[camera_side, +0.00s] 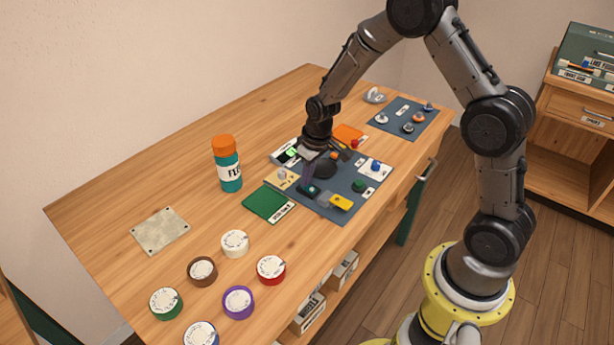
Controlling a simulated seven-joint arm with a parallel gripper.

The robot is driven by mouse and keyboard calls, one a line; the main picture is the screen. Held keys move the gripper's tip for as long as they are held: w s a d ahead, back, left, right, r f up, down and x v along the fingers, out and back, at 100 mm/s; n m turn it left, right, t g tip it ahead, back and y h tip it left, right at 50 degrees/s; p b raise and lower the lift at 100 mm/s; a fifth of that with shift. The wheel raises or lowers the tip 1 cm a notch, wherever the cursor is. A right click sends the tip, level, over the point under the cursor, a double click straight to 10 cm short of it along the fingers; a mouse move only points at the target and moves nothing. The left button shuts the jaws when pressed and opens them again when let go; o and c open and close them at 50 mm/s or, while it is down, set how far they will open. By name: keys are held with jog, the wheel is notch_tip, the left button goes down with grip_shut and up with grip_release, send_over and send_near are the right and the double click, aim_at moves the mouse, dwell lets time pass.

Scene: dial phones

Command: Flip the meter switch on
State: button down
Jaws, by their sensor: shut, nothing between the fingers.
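My gripper (306,180) points down over the dark blue-grey panel (342,212) in the middle of the table. Its fingers are closed together and hold nothing. The tips are near the panel's left part, close to a dark green piece (312,191); I cannot tell whether they touch. A small white-and-black unit with a lit green face (290,153) lies just behind and left of the gripper. It may be the meter, but its label is too small to read. I cannot make out the switch or its position; my gripper hides part of this area.
The panel also carries a yellow block (341,202) and a blue knob on a white plate (375,167). A teal bottle with an orange cap (227,165) stands left of it. Several round dials, including a red one (271,269), lie at the front left. A second panel (403,124) is behind.

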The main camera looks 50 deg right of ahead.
jog(key=shift+w+f+g, duration=0.15)
jog(key=shift+f+g, duration=0.1)
jog(key=shift+g, duration=0.05)
jog(key=shift+s, duration=0.95)
jog(key=shift+r, duration=0.1)
jog(key=shift+w, duration=0.1)
notch_tip(320, 180, up, 14)
jog(key=s, duration=0.2)
jog(key=shift+s, duration=0.4)
